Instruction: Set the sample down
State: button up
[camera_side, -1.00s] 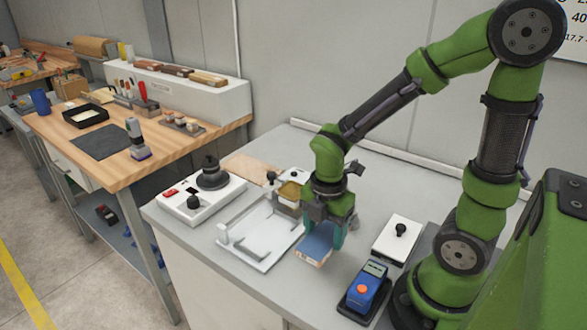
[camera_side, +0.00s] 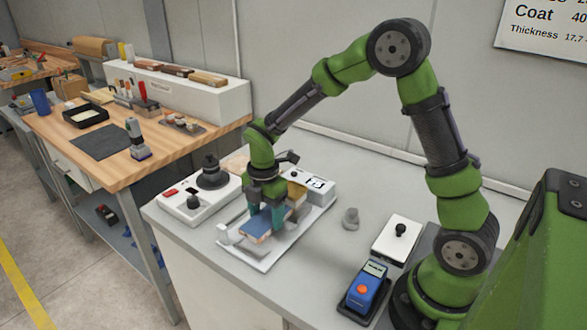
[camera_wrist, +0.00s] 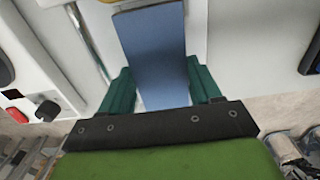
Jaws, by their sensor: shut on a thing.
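The sample is a flat block with a blue top and a pale wooden-looking edge (camera_side: 256,227). My gripper (camera_side: 266,216) is shut on it and holds it over the white tray-like coater bed (camera_side: 240,259). In the wrist view the blue face of the sample (camera_wrist: 153,60) lies between the two teal fingers of my gripper (camera_wrist: 160,88). I cannot tell whether the sample touches the bed or hangs just above it. The far part of the bed is hidden behind my gripper.
A white box with a black knob (camera_side: 212,178) and red switch stands left of the bed. A white unit with a display (camera_side: 318,184) stands behind it.

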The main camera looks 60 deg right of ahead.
aim_at(267, 218)
jog(key=shift+f, duration=1.75)
jog(key=shift+f, duration=0.1)
jog(key=o, duration=1.1)
